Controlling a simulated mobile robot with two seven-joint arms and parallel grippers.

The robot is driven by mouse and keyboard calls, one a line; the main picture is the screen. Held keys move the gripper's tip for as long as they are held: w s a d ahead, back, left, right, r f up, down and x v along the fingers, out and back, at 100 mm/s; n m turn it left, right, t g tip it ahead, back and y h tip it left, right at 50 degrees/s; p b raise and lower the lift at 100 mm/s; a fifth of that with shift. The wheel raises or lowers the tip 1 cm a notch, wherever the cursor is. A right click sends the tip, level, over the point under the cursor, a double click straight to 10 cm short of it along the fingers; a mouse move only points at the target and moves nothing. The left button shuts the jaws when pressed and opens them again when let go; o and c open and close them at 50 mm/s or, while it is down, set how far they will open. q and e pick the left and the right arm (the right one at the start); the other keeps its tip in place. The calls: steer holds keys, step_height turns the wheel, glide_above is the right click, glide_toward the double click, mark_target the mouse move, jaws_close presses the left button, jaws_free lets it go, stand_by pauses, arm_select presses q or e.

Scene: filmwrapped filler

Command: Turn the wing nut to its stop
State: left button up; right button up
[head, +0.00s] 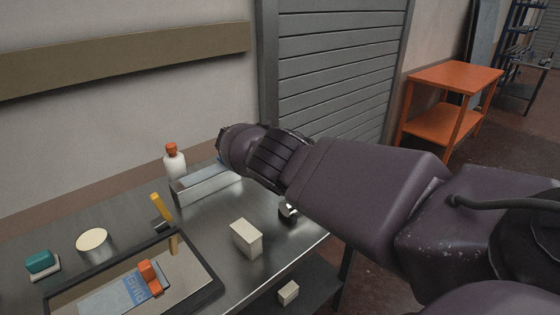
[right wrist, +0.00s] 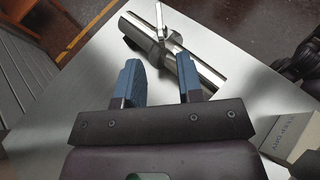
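In the right wrist view a shiny metal cylinder (right wrist: 200,62) lies slanted beyond my fingers. A thin flat metal piece (right wrist: 160,20), possibly a wing of the wing nut, stands up from its collar. My right gripper (right wrist: 160,80) is open. Its two blue fingers are apart with nothing between them, short of the cylinder in the picture; I cannot tell the exact gap. In the head view my right arm hides the gripper and most of this area. A small shiny metal end (head: 288,212) shows under the arm. My left gripper is not in view.
A pale box (head: 246,238) stands near the bench edge. A metal rail (head: 205,184) and a white bottle with an orange cap (head: 174,160) stand behind. A dark-rimmed tray (head: 205,292), a round tin (head: 94,246) and a teal item (head: 42,262) are left.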

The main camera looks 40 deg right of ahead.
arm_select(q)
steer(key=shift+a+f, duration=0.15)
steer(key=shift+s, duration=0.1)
arm_select(e)
steer(key=d+r+m+t+y+b, duration=0.25)
steer(key=d+t+y+b, duration=0.4)
steer(key=d, duration=0.95)
steer(key=s+a+r+n+t+y+b, duration=0.25)
steer(key=s+a+r+y, duration=0.2)
steer(key=s+a, duration=0.3)
steer(key=shift+h, duration=0.4)
steer(key=f, duration=0.6)
steer(key=f+b, duration=0.1)
steer(key=f, duration=0.2)
steer(key=shift+w+a+f, duration=0.3)
steer(key=shift+w+f, duration=0.05)
steer(key=shift+f, duration=0.05)
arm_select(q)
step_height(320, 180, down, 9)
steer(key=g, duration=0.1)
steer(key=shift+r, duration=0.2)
arm_select(e)
steer(key=shift+f, duration=0.1)
